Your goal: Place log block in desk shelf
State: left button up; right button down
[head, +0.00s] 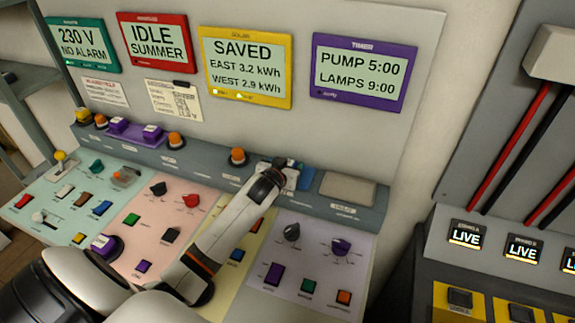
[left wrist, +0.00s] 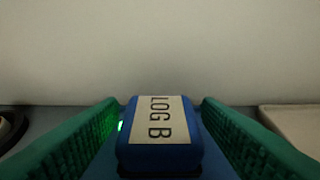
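The log block (left wrist: 160,133) is blue with a pale label reading "LOG B" in the left wrist view. It sits between the green finger pads of my left gripper (left wrist: 160,120), with narrow gaps showing beside it, so the fingers look open around it. A blue holder shows under and beside it, with a small green light at its left. In the head view my left gripper (head: 283,176) is over the raised grey ledge (head: 205,167) at the back of the desk and partly hides the blue holder (head: 307,178). My right gripper is out of view.
A grey flat pad (head: 347,188) lies right of the holder. An orange button (head: 238,156) is to its left, and purple blocks (head: 152,132) stand farther left. Knobs and switches cover the desk below my arm. Display screens (head: 246,68) hang behind.

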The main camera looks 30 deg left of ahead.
pick_arm(q)
jog(key=shift+r, duration=0.2)
jog(key=shift+s+d, duration=0.1)
jog(key=shift+s, duration=0.15)
jog(key=b+v, duration=0.2)
jog(key=v, duration=0.9)
jog(key=shift+s, duration=0.3)
